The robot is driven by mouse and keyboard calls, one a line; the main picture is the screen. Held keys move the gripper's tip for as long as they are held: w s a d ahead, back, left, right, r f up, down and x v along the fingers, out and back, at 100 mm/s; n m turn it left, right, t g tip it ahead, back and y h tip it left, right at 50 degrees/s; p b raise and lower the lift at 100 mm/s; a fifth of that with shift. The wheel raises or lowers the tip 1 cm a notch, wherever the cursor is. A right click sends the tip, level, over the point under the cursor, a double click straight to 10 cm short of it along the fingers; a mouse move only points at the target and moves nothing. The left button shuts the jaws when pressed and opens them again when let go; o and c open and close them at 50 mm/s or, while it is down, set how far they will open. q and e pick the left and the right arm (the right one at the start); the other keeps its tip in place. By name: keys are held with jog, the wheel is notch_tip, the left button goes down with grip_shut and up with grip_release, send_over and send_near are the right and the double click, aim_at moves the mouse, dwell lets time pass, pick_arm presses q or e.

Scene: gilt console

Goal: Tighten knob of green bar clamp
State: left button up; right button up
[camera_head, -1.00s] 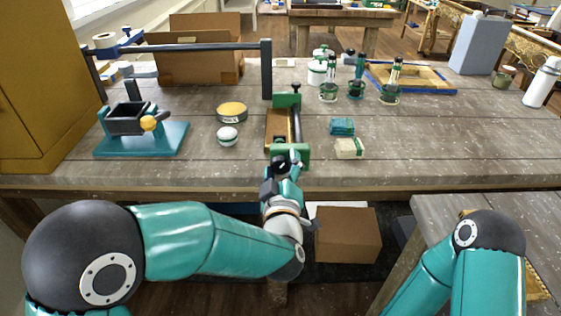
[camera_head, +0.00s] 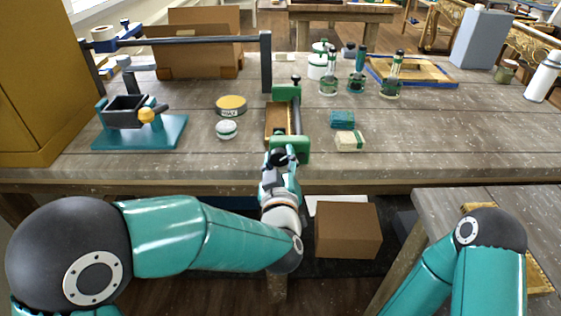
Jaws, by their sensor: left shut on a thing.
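The green bar clamp (camera_head: 287,93) lies on the wooden workbench near its front edge, with its length running away from me. Its near green jaw (camera_head: 301,150) is at the bench edge, and a brown wooden piece (camera_head: 275,116) lies along its left side. My left gripper (camera_head: 281,160) is at the near end of the clamp, shut on what looks like its dark knob; the fingers hide most of it. My right arm shows at the lower right, bent at the elbow, and its gripper is out of view.
A teal-based vise (camera_head: 140,135) stands at the left. A yellow tin (camera_head: 231,104) and a round white-lidded pot (camera_head: 226,130) sit left of the clamp. A teal block (camera_head: 342,119) and a cream block (camera_head: 350,140) lie to its right. The bench's right front is clear.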

pick_arm(q)
jog(key=shift+f+m, duration=0.1)
jog(key=shift+m, duration=0.4)
jog(key=o, duration=1.2)
jog(key=shift+c, duration=0.2)
jog(key=shift+s, duration=0.1)
jog(key=s, duration=1.2)
